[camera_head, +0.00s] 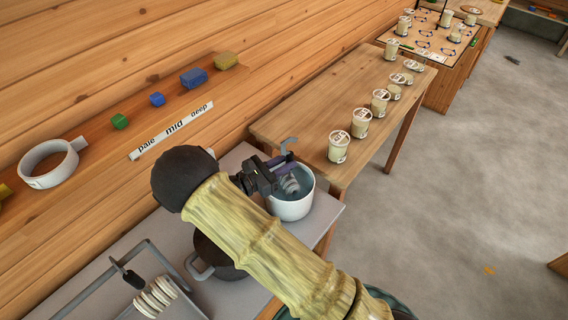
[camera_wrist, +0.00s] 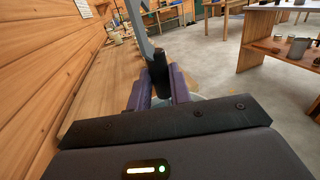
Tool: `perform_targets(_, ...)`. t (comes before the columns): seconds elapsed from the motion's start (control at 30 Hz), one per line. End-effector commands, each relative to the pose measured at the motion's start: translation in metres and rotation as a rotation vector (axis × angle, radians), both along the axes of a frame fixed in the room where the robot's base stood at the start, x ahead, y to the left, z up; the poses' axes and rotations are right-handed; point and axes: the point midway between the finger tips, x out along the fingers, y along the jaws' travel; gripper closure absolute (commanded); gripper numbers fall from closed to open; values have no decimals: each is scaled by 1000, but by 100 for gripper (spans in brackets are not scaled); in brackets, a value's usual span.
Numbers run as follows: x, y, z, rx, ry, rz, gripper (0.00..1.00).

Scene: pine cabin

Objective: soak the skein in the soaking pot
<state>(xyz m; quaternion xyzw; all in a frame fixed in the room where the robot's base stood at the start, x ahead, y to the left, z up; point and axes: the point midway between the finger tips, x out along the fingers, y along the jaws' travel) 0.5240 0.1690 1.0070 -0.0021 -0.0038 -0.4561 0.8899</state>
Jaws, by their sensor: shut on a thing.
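The white soaking pot (camera_head: 291,209) stands on the grey bench top, with bluish liquid inside. My gripper (camera_head: 278,166) is above the pot's far left rim. In the wrist view my gripper (camera_wrist: 160,88) is shut on the black handle (camera_wrist: 158,70) of a grey hook (camera_wrist: 139,28). How the skein joins the hook is hidden.
A dark pot (camera_head: 205,264) sits partly under my arm. A metal rack (camera_head: 95,283) holds pale skeins (camera_head: 157,296) at the lower left. Several labelled cups (camera_head: 338,147) line the wooden table.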

Motion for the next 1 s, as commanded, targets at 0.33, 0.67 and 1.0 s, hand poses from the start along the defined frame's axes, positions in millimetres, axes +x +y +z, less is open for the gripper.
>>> perform_targets(0.33, 0, 0, 29, 0, 0, 0, 100)
perform_targets(0.67, 0, 0, 52, 1, -1, 0, 100)
perform_targets(1.0, 0, 0, 77, 0, -1, 0, 100)
